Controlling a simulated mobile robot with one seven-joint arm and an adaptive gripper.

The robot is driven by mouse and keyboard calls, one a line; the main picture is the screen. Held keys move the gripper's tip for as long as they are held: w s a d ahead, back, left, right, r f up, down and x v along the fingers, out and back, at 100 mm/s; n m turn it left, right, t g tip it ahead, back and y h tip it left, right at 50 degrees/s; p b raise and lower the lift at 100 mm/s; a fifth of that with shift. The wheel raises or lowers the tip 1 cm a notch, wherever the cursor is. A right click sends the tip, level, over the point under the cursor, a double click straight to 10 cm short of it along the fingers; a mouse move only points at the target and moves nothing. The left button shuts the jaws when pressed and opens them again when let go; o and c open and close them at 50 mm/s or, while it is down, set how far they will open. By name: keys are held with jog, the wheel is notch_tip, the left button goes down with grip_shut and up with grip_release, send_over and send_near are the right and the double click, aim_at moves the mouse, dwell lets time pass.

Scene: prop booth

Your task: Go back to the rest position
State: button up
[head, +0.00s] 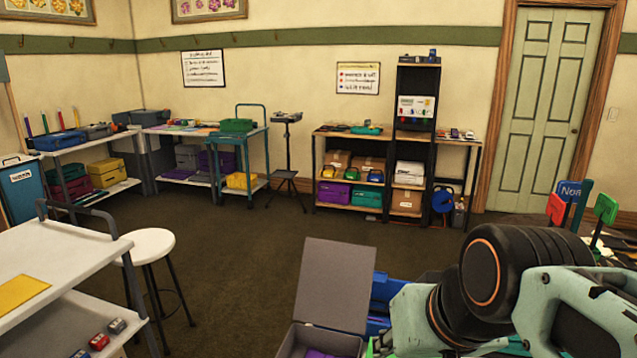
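My arm (500,295) enters from the lower right of the head view, with a black ringed joint and pale green links. My gripper is not visible; the arm runs out of the bottom and right of the picture. I cannot tell what it holds, if anything. The task names no other object.
A grey open-lidded box (335,285) stands close to the arm's left, beside blue bins (384,290). A white stool (149,246) and a white cart (60,255) are at left. Shelves (351,150) line the back wall. The dark carpet (245,250) between is clear.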

jog(key=s+d+f+h, duration=0.1)
jog(key=s+d+f, duration=0.1)
jog(key=s+d, duration=0.15)
notch_tip(320, 180, up, 14)
jog(key=p, duration=1.4)
jog(key=shift+w+g+p, duration=0.15)
jog(key=shift+g+p, duration=0.15)
jog(key=shift+p, duration=0.1)
jog(key=shift+a, duration=0.1)
